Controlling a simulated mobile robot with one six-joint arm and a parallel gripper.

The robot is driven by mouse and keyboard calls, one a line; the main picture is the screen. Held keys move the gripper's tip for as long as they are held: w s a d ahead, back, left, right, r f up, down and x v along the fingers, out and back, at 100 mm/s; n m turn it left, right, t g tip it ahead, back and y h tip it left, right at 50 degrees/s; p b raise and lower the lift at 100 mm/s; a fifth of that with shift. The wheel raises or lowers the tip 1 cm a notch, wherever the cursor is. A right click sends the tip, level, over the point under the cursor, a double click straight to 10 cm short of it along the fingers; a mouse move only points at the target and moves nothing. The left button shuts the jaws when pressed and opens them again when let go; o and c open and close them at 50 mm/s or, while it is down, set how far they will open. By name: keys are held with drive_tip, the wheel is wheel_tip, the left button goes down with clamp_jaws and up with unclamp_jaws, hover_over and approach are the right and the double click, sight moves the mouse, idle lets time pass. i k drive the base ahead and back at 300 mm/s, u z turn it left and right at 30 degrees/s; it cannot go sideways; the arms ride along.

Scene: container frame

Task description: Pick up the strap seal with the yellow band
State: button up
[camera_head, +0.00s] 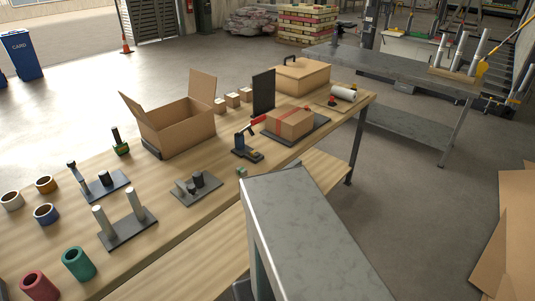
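I cannot make out a strap seal with a yellow band for certain in the head view. Several small dark pieces stand on the wooden bench (215,222). One dark upright piece with a green base (120,142) stands left of the open carton. Dark short cylinders stand on a grey plate (198,198) near the bench's middle, and another dark plate (92,193) with small posts lies to its left. Any coloured bands on these are too small to tell. My gripper is not in view.
Tape rolls (46,214) lie left, coloured tubes (79,264) near the front. A grey-topped surface (300,230) fills the foreground.

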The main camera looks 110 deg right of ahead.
sight(253, 153)
drive_tip(key=z, duration=0.05)
drive_tip(key=k, duration=0.25)
drive_tip(key=z, duration=2.6)
drive_tip(key=k, duration=0.6)
drive_tip(key=u, duration=0.2)
drive_tip(key=i, duration=0.45)
drive_tip(key=z, duration=0.05)
